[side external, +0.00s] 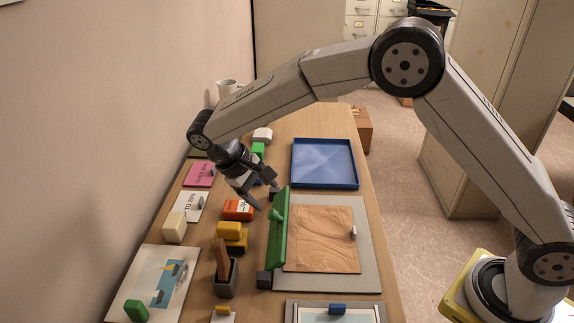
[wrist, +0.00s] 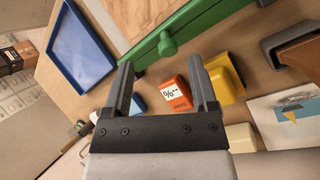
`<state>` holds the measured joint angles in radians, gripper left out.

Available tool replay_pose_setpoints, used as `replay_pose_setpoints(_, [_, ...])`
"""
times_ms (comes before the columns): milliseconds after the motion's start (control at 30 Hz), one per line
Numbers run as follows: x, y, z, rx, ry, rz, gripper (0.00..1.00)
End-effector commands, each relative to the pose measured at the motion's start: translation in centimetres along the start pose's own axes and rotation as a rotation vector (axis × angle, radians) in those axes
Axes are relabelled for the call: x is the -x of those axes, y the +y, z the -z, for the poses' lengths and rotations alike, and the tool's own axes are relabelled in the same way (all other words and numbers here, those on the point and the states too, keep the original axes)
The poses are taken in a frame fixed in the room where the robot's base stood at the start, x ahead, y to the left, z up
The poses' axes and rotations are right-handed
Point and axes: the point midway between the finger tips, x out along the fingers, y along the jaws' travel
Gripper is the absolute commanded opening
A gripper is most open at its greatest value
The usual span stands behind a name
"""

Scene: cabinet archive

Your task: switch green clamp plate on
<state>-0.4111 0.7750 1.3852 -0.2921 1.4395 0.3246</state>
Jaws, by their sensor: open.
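The fingers appear apart from the plate; exact height is hard to tell.
An orange box (side external: 238,210) with a white label and yellow blocks (side external: 231,235) lie left of the plate. A dark holder (side external: 226,280) stands nearer. A blue tray (side external: 325,163) lies behind the base. A wall runs along the left.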

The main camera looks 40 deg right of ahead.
Motion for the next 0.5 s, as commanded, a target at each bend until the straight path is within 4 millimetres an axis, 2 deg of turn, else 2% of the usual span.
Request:
replay_pose_setpoints(200, [0.3,-0.4,2.0,0.233,0.061,0.012,0.74])
replay_pose_setpoints(500, [0.4,-0.5,2.8,0.333,0.088,0.013,0.74])
